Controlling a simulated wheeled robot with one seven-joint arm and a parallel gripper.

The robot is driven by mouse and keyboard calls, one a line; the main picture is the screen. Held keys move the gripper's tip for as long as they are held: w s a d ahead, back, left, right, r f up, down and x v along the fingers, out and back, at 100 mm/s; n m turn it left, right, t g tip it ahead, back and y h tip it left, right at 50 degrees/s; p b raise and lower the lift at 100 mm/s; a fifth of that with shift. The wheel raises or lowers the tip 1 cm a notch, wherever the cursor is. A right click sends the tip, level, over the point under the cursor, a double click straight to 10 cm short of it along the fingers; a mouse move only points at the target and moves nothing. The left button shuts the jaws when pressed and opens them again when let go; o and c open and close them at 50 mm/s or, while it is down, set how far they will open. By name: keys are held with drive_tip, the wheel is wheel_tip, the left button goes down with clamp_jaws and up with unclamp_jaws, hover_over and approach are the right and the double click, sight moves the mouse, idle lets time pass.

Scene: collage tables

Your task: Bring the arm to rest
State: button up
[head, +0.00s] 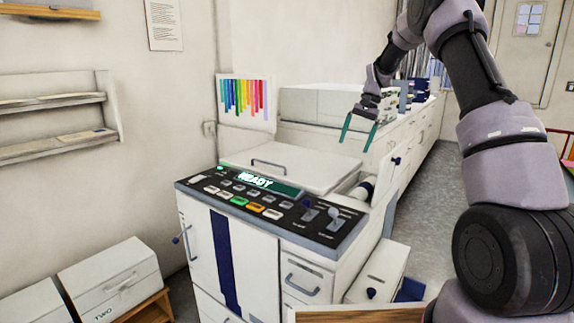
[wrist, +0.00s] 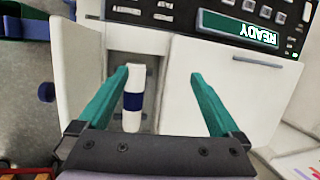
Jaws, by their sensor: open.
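My arm (head: 490,140) rises on the right of the head view and bends over at the top, its far end hanging down. My gripper (head: 357,146) hangs above the right rear part of a white machine, its two green fingers apart. In the wrist view my gripper (wrist: 160,75) is open with nothing held between the fingers. A white cylinder with a blue band (wrist: 134,110) shows below, beside the left finger. It also shows at the machine's right side in the head view (head: 363,190). I cannot tell the exact height of the fingers above the machine.
The machine's dark button panel (head: 260,212) has a display reading READY (head: 256,181). A white flap (head: 395,165) stands out at its right. A long counter (head: 420,125) runs behind. White boxes (head: 110,278) stand at lower left. Grey floor (head: 425,195) is open at right.

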drive_tip(key=s+r+n+t, duration=0.1)
drive_tip(key=s+r+t, duration=0.3)
drive_tip(key=s+r, duration=1.25)
drive_tip(key=s+d+n+t+h, duration=0.1)
drive_tip(key=s+t, duration=0.3)
drive_tip(key=s, duration=1.8)
drive_tip(key=shift+s+d+r+h, duration=0.2)
drive_tip(key=shift+s+r+h, duration=0.1)
drive_tip(key=shift+r, duration=0.05)
